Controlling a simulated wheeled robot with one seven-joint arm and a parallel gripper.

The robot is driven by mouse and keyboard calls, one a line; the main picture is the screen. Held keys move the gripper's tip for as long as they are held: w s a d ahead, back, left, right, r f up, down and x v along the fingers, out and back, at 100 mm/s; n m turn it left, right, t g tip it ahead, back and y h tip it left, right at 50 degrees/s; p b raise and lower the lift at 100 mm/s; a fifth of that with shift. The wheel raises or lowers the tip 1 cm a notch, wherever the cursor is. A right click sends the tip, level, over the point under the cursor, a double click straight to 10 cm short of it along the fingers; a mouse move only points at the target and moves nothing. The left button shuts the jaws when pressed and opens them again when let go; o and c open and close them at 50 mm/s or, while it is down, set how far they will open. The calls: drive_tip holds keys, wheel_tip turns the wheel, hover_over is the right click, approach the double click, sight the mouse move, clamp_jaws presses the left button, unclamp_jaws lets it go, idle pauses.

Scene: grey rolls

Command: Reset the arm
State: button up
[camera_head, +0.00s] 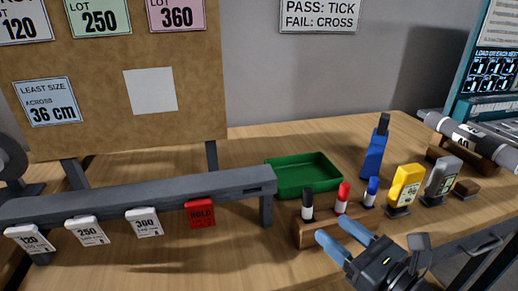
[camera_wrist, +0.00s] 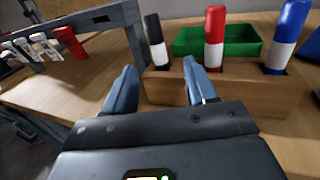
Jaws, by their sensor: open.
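My gripper (camera_head: 345,237) is at the front right of the wooden table, with its two blue fingers apart and nothing between them. In the wrist view my gripper (camera_wrist: 158,78) points toward a wooden marker block (camera_wrist: 225,93). The block (camera_head: 322,235) holds a black marker (camera_head: 307,205), a red marker (camera_head: 342,195) and a blue marker (camera_head: 371,191), all upright. The fingers are close in front of the block; I cannot tell whether they touch it.
A green tray (camera_head: 304,175) stands behind the block. A grey rail (camera_head: 140,193) carries hanging tags, one a red HOLD tag (camera_head: 201,214). To the right are a blue upright tool (camera_head: 376,150), a yellow device (camera_head: 405,186), a grey device (camera_head: 441,178) and a grey roll (camera_head: 470,137) on a wooden stand.

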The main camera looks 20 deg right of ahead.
drive_tip(key=s+a+f+n+g+h, duration=0.1)
drive_tip(key=s+f+n+h, duration=0.25)
drive_tip(key=s+n, duration=0.35)
drive_tip(key=s+f+n+g+h, duration=0.15)
drive_tip(key=s+f+n, duration=0.25)
drive_tip(key=s, duration=0.5)
drive_tip(key=s+a+r+n+p, duration=0.1)
drive_tip(key=s+r+n, duration=0.3)
drive_tip(key=s+n, duration=0.4)
drive_tip(key=s+r+n, duration=0.4)
drive_tip(key=s+n, duration=0.5)
drive_tip(key=n, duration=0.4)
drive_tip(key=shift+a+h+p, duration=0.35)
drive_tip(key=shift+h, duration=0.05)
